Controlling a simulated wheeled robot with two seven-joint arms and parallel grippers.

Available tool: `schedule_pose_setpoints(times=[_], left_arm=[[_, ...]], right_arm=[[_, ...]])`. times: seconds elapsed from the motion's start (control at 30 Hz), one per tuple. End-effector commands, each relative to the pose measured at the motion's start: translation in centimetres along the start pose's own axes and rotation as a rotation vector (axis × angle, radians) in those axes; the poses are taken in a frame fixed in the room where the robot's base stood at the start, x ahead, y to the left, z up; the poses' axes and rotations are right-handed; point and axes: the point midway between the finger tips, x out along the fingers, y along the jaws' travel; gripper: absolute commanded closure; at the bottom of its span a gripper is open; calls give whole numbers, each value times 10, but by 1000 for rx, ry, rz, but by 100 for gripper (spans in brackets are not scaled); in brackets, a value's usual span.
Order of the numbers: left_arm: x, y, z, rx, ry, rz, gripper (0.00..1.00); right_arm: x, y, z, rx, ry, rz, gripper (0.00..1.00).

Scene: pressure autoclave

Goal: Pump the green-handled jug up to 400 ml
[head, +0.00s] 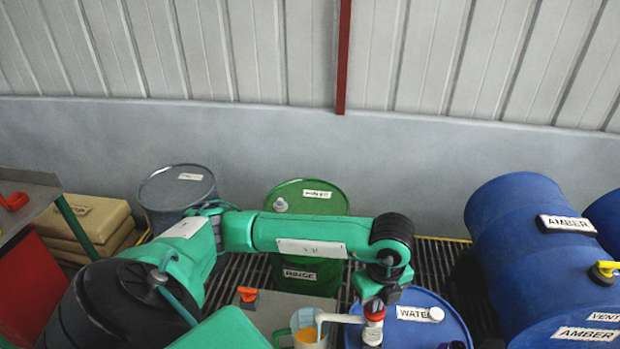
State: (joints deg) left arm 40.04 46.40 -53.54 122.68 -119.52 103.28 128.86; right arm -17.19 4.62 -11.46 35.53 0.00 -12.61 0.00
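A white pump spout (340,318) reaches left over the jug from a white pump with a red collar (374,313) at the blue WATER drum (425,325). My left gripper (374,298) points down at the top of this pump, at or just above the red collar. Its fingers are too small and hidden to tell whether they grip. My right gripper is not in view.
A green RINSE drum (310,270) and a grey drum (178,194) stand behind my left arm. Blue AMBER drums (530,245) lie at the right. An orange-red tap (248,294) is left of the jug.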

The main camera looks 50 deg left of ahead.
Motion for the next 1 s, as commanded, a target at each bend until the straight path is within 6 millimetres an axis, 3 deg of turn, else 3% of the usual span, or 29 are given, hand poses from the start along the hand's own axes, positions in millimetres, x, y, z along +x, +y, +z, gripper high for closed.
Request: schedule_pose_setpoints(times=[0.07, 0.33, 1.0], left_arm=[[7, 1, 0, 0, -1, 5, 100], [2, 1, 0, 0, -1, 5, 100], [-42, 1, 0, 0, 0, 3, 100]], right_arm=[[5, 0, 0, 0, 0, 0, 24], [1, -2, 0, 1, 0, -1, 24], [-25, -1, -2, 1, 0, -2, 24]])
